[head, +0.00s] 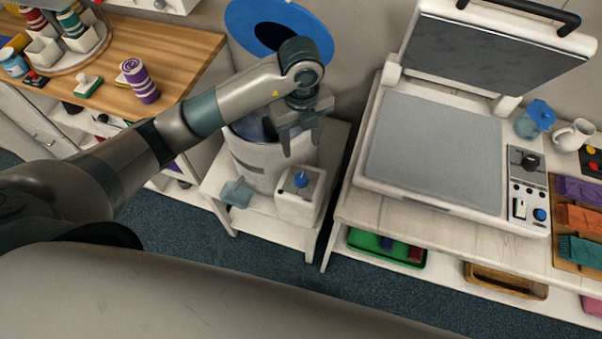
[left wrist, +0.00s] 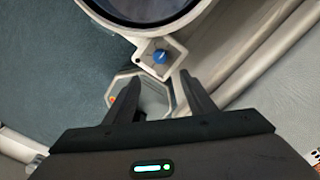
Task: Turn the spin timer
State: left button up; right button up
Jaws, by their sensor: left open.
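The spin timer is a blue knob (head: 301,180) on top of a small white box (head: 296,207) at the front of a white round spin drum (head: 262,160). My left gripper (head: 300,150) is open and empty, pointing down above the knob in the head view. In the left wrist view, the knob (left wrist: 160,57) shows just beyond the gap between the open fingers (left wrist: 160,82). The fingers appear apart from the knob. My right gripper is out of view.
The drum's blue lid (head: 300,22) stands open behind my arm. A blue-grey piece (head: 237,192) sits left of the box. A white press (head: 435,150) with a raised top is at right. A wooden counter (head: 185,55) is at left.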

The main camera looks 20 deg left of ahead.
aim_at(301, 177)
pick_arm(q)
notch_tip(301, 177, down, 17)
jog(key=p, duration=0.3)
jog(key=shift+r, duration=0.2)
jog(key=shift+c, duration=0.3)
jog(key=c, duration=1)
